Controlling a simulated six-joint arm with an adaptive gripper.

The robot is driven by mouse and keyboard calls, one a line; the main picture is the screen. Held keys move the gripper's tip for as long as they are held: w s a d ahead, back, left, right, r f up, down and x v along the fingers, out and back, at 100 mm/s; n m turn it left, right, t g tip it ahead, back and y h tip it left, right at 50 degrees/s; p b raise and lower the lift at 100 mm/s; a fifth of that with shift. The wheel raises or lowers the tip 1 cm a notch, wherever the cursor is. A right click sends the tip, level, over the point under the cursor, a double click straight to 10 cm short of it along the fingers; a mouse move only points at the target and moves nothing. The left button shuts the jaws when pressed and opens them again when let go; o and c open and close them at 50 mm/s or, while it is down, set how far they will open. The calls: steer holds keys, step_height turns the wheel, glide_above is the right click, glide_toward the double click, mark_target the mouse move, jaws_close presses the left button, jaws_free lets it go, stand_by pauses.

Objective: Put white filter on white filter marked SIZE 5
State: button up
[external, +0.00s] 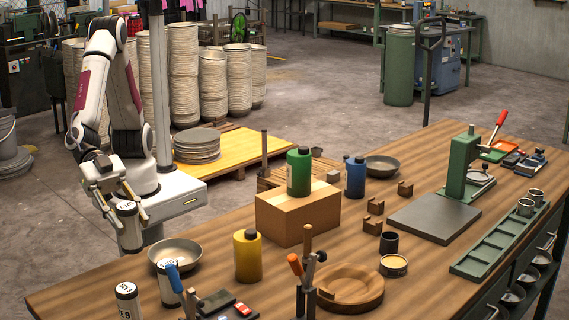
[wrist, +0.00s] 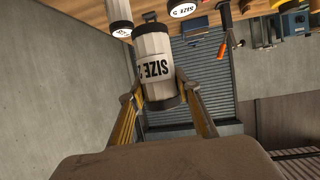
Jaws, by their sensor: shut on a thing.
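My gripper (external: 129,217) is at the left, just beyond the table's left edge. It is shut on a white filter (external: 129,236) with a dark rim, which hangs roughly upright between the fingers. In the wrist view my gripper (wrist: 158,90) holds this filter (wrist: 151,48) by its sides; its label starts with SIZE, and the number is partly cut off. A second white filter (external: 128,303) stands at the table's front left; its number looks like 9. A third white filter (external: 168,289) stands right of it, partly behind a blue-handled tool. One filter top (wrist: 182,9) in the wrist view seems to read SIZE 5.
A metal bowl (external: 175,252) sits on the table (external: 85,285) near the held filter. A yellow bottle (external: 247,256), a cardboard box (external: 297,217) and an orange-handled tool (external: 296,265) stand farther right.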

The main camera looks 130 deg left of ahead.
steer(key=w+a+r+n+y, duration=0.3)
steer(key=w+a+r, duration=0.2)
steer(key=r, duration=0.1)
steer(key=shift+r+y, duration=0.4)
steer(key=shift+a, duration=0.1)
step_height(320, 180, down, 6)
stand_by(0.8)
steer(key=shift+f, duration=0.15)
steer(key=shift+f, duration=1.85)
steer(key=shift+f, duration=0.15)
